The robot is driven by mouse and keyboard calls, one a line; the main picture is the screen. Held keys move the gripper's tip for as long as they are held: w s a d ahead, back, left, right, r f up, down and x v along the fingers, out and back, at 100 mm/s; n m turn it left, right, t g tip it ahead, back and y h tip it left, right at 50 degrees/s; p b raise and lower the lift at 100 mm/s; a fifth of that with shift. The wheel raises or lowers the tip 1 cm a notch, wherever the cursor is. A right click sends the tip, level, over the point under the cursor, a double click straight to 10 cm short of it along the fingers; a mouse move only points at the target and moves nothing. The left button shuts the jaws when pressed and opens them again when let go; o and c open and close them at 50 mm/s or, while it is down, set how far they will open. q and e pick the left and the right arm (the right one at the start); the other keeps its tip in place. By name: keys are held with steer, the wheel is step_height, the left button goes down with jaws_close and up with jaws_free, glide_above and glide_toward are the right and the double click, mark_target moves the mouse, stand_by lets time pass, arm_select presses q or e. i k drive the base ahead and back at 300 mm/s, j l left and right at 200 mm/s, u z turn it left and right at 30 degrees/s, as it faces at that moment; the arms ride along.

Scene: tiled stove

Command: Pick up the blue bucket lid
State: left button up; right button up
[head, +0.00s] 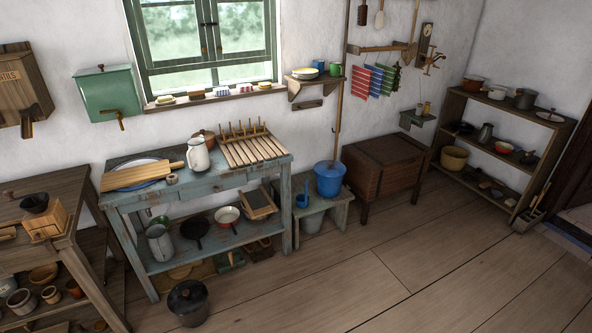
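A blue bucket (329,184) stands upright on a low weathered bench. A lid (329,168) of the same blue appears to cover its top, and a long wooden stick rises behind or through it; I cannot tell which. Neither of my grippers shows in the head view. Nothing is seen touching the bucket or its lid.
A blue mug or dipper (302,199) is beside the bucket on the bench (341,206). A blue-grey table (200,186) with crockery stands to the left. A dark wooden chest (385,172) stands to the right. The plank floor (400,270) in front is clear.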

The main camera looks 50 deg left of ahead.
mark_target(327, 168)
steer(key=u, duration=2.1)
steer(key=i+l+u, duration=0.3)
steer(key=l+u, duration=0.3)
steer(key=i+l+u, duration=0.15)
steer(key=u, duration=0.15)
steer(key=i+l+u, duration=0.2)
steer(key=l, duration=0.5)
steer(key=l+u, duration=0.2)
steer(key=l, duration=0.55)
steer(key=i+l+u, duration=0.2)
steer(key=l, duration=2.7)
steer(key=i+u, duration=0.05)
